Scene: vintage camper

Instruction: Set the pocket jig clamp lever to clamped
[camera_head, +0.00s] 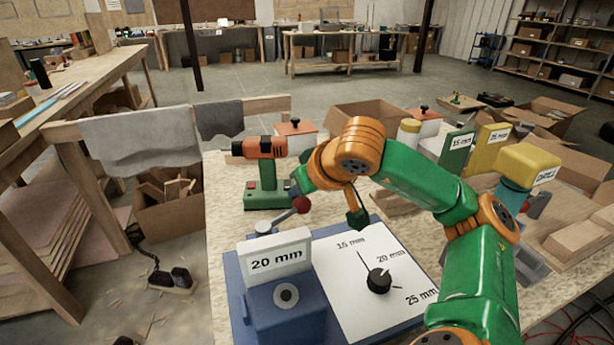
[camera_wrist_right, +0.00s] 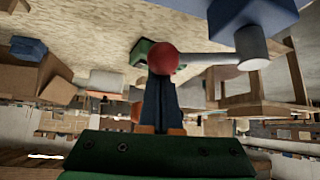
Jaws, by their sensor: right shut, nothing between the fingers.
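The pocket jig is a blue base (camera_head: 233,278) with a blue block (camera_head: 287,312) carrying a "20 mm" sign (camera_head: 277,263). Its clamp lever (camera_head: 284,217) is a grey rod running from a grey pivot (camera_head: 264,227) up and right to a red ball (camera_head: 301,204). My right gripper (camera_head: 296,190) is close by the red ball. In the right wrist view, its shut, empty fingers (camera_wrist_right: 160,82) lie just below the red ball (camera_wrist_right: 163,58); I cannot tell whether they touch. The lever rod (camera_wrist_right: 206,59) leads right to the pivot (camera_wrist_right: 253,47). My left gripper is out of view.
A white dial plate (camera_head: 340,285) with a black knob (camera_head: 378,280) lies right of the block. A green and orange drill (camera_head: 265,172) stands behind the lever. Lidded pots and wood pieces (camera_head: 575,238) crowd the back and right. My right arm crosses above the dial plate.

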